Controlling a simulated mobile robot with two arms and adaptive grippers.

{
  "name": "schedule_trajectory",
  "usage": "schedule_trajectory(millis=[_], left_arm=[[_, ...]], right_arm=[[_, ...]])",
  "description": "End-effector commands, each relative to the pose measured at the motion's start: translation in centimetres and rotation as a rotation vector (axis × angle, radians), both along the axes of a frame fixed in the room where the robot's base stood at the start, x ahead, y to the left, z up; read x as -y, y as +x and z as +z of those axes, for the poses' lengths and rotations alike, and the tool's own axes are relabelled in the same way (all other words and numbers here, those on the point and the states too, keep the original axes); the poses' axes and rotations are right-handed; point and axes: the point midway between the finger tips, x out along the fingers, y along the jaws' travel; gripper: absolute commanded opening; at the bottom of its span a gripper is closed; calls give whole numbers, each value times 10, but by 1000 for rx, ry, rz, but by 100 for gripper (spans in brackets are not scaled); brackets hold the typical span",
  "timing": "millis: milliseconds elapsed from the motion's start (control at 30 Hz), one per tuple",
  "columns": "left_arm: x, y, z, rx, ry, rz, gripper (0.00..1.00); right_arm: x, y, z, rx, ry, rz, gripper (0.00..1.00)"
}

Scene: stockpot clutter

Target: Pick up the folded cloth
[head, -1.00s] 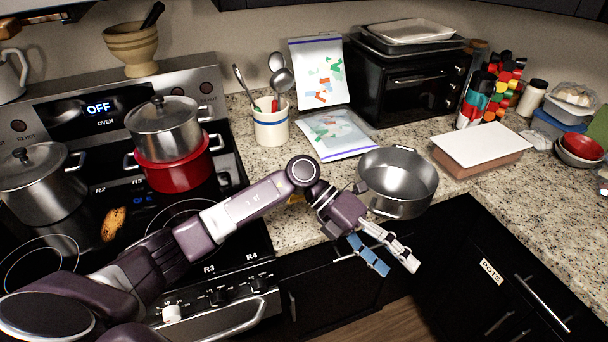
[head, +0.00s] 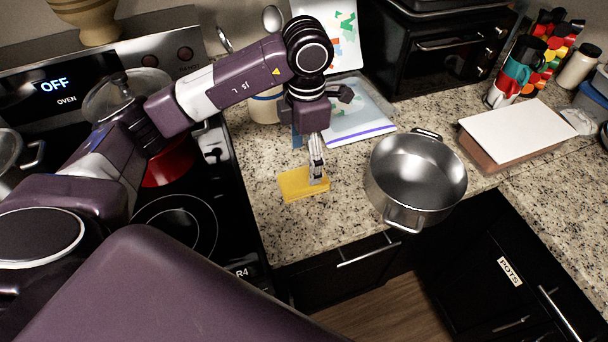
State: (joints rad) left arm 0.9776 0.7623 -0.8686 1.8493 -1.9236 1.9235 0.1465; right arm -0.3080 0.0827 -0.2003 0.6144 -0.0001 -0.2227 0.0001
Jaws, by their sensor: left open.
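A folded yellow cloth (head: 297,184) lies on the granite counter between the stove and the steel pot. My left gripper (head: 316,178) points down over the cloth's right part, and its fingertips overlap the cloth in the head view. The jaws are open, seen nearly edge-on. I cannot tell whether the fingertips touch the cloth. A small part of the cloth is hidden behind the fingers. My right gripper is not in view.
The open steel pot (head: 416,178) stands close to the right of the cloth. A plastic bag (head: 358,118) and a utensil crock (head: 264,106) are behind my gripper. The stove (head: 177,222) is to the left. Bare counter (head: 300,232) lies in front of the cloth.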

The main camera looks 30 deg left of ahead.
Motion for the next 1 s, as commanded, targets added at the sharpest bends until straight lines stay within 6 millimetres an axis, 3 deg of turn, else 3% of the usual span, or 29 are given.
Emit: schedule_trajectory(millis=[167,500,767,1000], left_arm=[[0,-3,-13,-3,-2,1,71],[-1,-9,-54,-3,-2,1,71],[-1,-8,-59,1,-3,0,71],[-1,-8,-59,1,-3,0,47]], right_arm=[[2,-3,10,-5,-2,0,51],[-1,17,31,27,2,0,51],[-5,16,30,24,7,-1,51],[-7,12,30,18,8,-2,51]])
